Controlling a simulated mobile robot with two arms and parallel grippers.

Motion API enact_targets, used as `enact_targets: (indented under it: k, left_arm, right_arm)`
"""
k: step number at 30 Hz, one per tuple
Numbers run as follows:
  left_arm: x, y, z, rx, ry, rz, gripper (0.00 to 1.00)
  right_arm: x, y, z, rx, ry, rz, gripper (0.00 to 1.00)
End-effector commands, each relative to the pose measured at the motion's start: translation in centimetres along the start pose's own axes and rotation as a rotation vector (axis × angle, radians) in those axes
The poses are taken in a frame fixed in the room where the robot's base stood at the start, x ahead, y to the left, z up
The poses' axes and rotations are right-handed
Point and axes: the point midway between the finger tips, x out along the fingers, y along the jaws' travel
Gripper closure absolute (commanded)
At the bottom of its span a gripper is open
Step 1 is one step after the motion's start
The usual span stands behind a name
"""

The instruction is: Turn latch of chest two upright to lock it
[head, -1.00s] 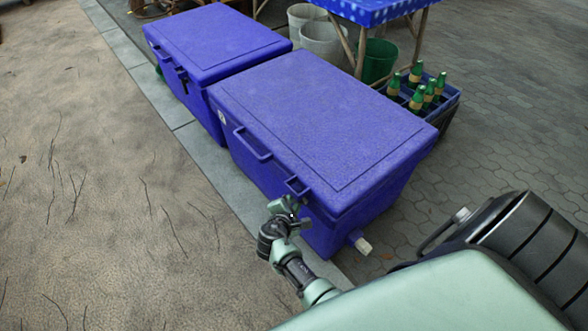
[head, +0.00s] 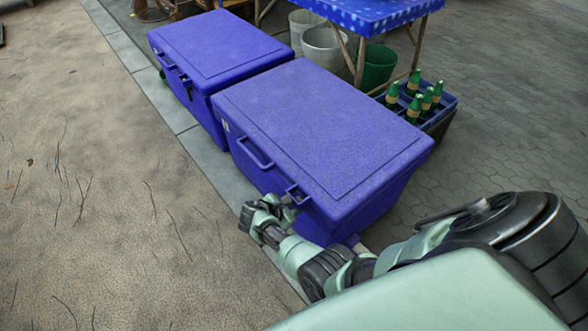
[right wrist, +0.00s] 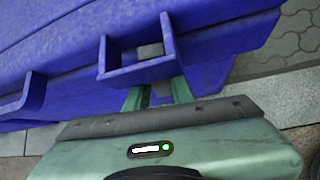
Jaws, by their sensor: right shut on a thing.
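Two blue chests stand in a row in the head view, the nearer chest (head: 325,140) and the farther chest (head: 215,45). Both lids are down. My right gripper (head: 283,204) is at the near front corner of the nearer chest, just below its blue latch bracket (head: 297,195). In the right wrist view the bracket (right wrist: 138,73) juts from the chest around a grey piece. My right fingers (right wrist: 157,95) reach under the bracket and are shut on the latch, which is mostly hidden there. My left gripper is not in view.
A blue handle (head: 254,153) sticks out from the front of the nearer chest. A crate of green bottles (head: 438,112), several buckets (head: 322,50) and a blue table (head: 378,12) stand behind. Open sandy ground (head: 90,200) lies to the left.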

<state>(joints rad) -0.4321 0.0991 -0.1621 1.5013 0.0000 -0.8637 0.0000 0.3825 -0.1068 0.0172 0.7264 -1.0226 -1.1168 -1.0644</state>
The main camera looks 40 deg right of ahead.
Motion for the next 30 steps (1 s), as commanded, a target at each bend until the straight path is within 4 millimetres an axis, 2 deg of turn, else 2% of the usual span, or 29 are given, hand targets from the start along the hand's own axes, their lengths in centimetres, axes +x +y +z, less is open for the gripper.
enact_targets:
  k: [12, 29, 30]
  left_arm:
    - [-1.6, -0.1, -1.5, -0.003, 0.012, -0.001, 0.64]
    - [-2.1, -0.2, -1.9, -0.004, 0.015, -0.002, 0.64]
    - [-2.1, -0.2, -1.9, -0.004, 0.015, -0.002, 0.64]
  right_arm:
    - [0.1, 0.1, -0.1, -0.140, 0.000, -0.140, 1.00]
    - [0.1, 0.1, -0.1, -0.161, 0.001, -0.161, 1.00]
    - [0.1, 0.1, -0.1, -0.161, 0.001, -0.161, 0.68]
